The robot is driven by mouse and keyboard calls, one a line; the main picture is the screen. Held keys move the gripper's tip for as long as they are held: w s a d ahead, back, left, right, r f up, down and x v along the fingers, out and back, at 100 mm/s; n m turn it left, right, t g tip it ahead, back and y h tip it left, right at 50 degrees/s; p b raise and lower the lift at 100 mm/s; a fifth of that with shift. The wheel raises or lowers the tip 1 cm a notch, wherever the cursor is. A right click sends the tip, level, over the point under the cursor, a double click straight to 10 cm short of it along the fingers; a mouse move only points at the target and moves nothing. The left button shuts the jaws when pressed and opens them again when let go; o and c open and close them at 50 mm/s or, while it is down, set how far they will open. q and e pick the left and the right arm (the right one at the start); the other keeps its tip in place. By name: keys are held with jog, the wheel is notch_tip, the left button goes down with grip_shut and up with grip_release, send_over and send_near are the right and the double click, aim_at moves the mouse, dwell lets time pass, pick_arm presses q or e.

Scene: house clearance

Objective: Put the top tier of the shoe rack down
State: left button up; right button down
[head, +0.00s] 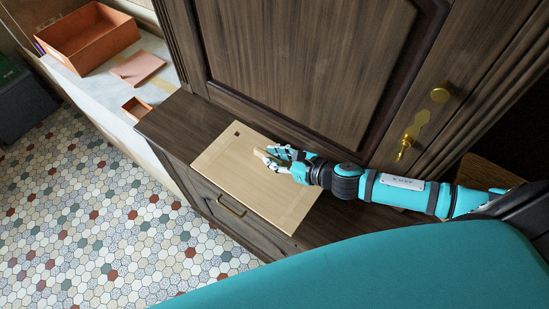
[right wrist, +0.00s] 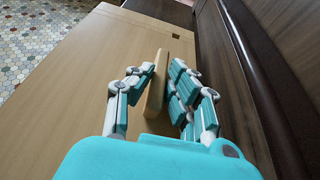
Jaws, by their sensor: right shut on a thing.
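The top tier of the shoe rack is a pale wooden board (head: 222,168) with a small dark square near one corner and a raised wooden grip on its upper face. It is level over the dark wooden cabinet top (head: 185,125); I cannot tell whether it rests on it or hangs just above. My right gripper (head: 264,158) is shut on the raised grip. In the right wrist view, the grip (right wrist: 157,82) stands between the fingers of the gripper (right wrist: 160,88), with the board (right wrist: 75,95) beneath. My left gripper is not in view.
A dark panelled door with a brass handle (head: 406,142) rises behind the board. A brass drawer pull (head: 231,206) is on the cabinet front. An orange open box (head: 90,42), a pink flat piece (head: 138,68) and a small box (head: 137,108) are on the pale surface at upper left.

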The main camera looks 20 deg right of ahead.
jog(key=shift+w+d, duration=0.25)
jog(key=shift+w, duration=0.25)
jog(key=shift+w+d, duration=0.2)
jog(key=shift+w, duration=0.25)
jog(key=shift+f, duration=0.15)
notch_tip(320, 180, down, 4)
jog(key=b, duration=0.4)
jog(key=shift+r, duration=0.2)
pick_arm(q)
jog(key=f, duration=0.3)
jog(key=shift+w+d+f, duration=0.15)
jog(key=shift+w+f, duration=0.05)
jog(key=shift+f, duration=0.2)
pick_arm(e)
jog(key=shift+r, duration=0.15)
jog(key=c, duration=1.6)
grip_release()
jog(key=shift+c, duration=0.2)
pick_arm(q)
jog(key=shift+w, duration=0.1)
pick_arm(e)
jog(key=o, duration=0.4)
